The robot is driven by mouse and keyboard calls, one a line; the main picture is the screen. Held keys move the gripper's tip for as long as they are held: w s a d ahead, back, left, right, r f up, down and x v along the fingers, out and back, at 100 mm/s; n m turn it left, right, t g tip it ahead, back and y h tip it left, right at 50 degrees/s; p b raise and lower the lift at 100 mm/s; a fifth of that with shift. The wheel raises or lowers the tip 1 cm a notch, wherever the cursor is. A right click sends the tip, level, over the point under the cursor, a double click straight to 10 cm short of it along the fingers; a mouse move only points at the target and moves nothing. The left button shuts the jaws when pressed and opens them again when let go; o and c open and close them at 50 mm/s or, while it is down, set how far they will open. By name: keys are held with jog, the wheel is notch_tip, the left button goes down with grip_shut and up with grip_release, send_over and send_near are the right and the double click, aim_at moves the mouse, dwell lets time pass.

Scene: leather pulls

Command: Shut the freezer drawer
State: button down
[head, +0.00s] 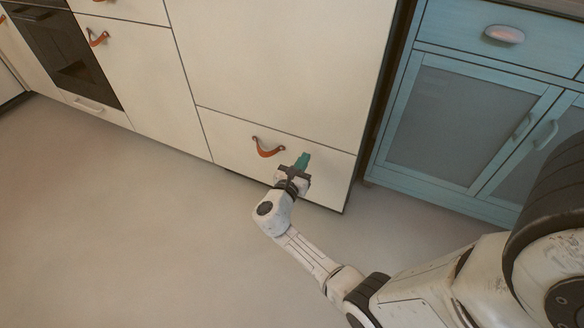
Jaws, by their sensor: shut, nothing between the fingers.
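The freezer drawer (231,133) is the low cream front at the bottom of the tall cream unit, with a brown leather pull (268,148) near its top middle. Its front looks about level with the panel above, with a thin dark line between them. I cannot tell whether a small gap is left. My gripper (303,160) has teal fingers that are shut and empty. It is in front of the drawer, just right of the leather pull. I cannot tell whether the fingertips touch the front.
A blue cabinet (470,95) with two doors and a drawer stands to the right, past a dark gap. Cream cupboards (130,60) with a leather pull (97,37) and a dark oven (65,50) are to the left. The grey floor (120,220) is clear.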

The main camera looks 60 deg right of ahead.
jog(key=a+p, duration=0.2)
jog(key=a, duration=0.8)
jog(key=shift+s, duration=0.1)
jog(key=s+a+f+m+g+y, duration=0.25)
jog(key=s+m+y, duration=0.55)
jog(key=s+m, duration=0.4)
jog(key=s+a+r+m+t+y, duration=0.1)
jog(key=s+a+r+m+y, duration=0.15)
jog(key=a+y, duration=0.4)
jog(key=s+a+r+m+t+y, duration=0.1)
jog(key=a+r+m+t+y, duration=0.2)
jog(key=a, duration=0.6)
notch_tip(320, 180, up, 32)
jog(key=m+g+p, duration=0.1)
jog(key=p, duration=3.2)
jog(key=shift+f, duration=0.25)
jog(key=shift+w, duration=0.1)
